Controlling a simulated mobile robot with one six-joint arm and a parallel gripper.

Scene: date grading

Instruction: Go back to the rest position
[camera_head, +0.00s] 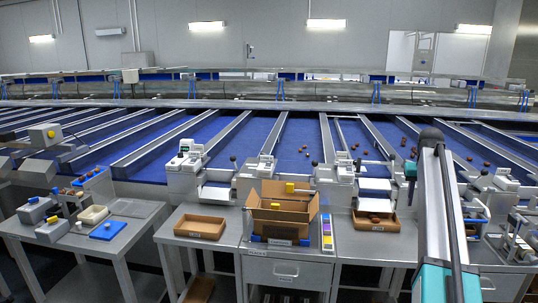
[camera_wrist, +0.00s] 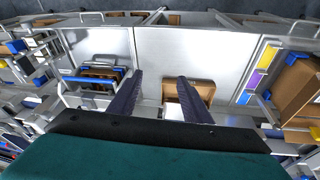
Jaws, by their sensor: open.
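My gripper (camera_wrist: 159,100) shows in the wrist view with its two dark fingers spread apart. Nothing is between them. It hangs above the grey bench top, and a brown tray (camera_wrist: 203,90) shows below and beside the right finger. In the camera_head view my arm rises at the right, in front of the bench, and my gripper cannot be made out there.
An open cardboard carton (camera_head: 268,227) stands on the middle bench, between a left brown tray (camera_head: 200,236) and a right brown tray (camera_head: 375,227). Blue sorting lanes (camera_head: 255,140) with scattered dates lie behind. A side table (camera_head: 60,232) at left holds small boxes and trays.

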